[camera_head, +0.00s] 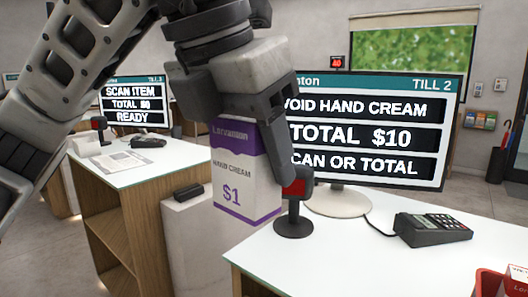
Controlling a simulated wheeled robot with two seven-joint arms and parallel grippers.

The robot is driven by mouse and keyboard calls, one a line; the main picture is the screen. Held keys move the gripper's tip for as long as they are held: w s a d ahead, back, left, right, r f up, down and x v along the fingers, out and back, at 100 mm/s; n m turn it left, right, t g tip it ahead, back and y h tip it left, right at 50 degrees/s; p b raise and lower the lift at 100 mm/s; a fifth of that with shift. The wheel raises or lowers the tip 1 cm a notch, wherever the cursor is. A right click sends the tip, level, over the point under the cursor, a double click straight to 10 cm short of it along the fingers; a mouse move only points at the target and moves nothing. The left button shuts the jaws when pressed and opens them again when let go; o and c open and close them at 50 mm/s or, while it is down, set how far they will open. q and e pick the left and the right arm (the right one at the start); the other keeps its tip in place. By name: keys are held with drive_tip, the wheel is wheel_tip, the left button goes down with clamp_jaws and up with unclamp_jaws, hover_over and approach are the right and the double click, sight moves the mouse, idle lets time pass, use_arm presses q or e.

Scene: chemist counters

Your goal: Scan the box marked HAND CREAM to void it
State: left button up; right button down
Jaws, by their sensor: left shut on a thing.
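The HAND CREAM box (238,185) is white and purple, with a $1 price on its front. My left gripper (268,128) is shut on it from above and holds it upright. One finger shows in front of the box's right side; the other finger is hard to make out. The small scanner (294,212), with a red face on a dark round stand, is just right of the box, on the near counter. I cannot tell whether they touch. The TILL 2 screen (365,128) reads VOID HAND CREAM, TOTAL $10, SCAN OR TOTAL. My right gripper is not in view.
The middle of the near counter is clear.

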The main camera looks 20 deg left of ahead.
use_arm(q)
drive_tip(key=s+b, duration=0.2)
drive_tip(key=s, duration=0.9)
drive_tip(key=shift+d, duration=0.25)
